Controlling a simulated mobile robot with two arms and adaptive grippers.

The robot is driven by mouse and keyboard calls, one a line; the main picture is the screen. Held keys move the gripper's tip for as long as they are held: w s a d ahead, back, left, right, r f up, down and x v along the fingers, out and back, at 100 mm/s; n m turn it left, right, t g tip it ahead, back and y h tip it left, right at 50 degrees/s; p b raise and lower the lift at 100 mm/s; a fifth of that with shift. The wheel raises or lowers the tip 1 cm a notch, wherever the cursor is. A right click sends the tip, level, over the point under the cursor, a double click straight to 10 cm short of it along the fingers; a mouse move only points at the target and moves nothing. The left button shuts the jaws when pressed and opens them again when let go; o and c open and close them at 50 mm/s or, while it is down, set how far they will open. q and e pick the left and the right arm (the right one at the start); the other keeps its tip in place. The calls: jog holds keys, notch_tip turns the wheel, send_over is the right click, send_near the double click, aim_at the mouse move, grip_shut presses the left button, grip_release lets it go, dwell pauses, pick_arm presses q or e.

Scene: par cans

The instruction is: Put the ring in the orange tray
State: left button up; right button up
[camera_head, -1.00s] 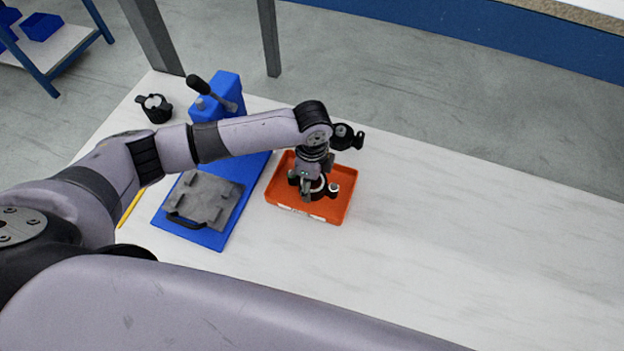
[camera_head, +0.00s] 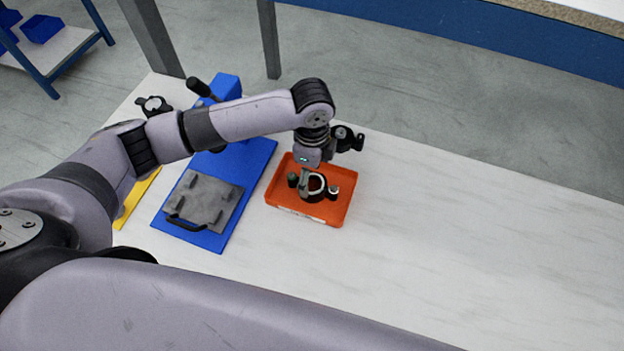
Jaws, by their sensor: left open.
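The orange tray (camera_head: 338,213) stands on the white table near the middle of the view. A dark ring with a pale inner rim (camera_head: 314,196) lies inside it. My left gripper (camera_head: 312,173) is open just above the ring, pointing down over the tray. Its fingers partly cover the ring, and I cannot tell whether they touch it. My right gripper is not in view.
A blue base (camera_head: 223,232) with a grey plate (camera_head: 203,203) and black handle lies left of the tray. A blue block with a black lever (camera_head: 200,87) stands behind it. A black part (camera_head: 152,105) is at the back left. The table's right side is clear.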

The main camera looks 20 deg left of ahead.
pick_arm(q)
notch_tip(320, 180, up, 7)
jog(key=shift+f, duration=0.2)
dwell(0.6)
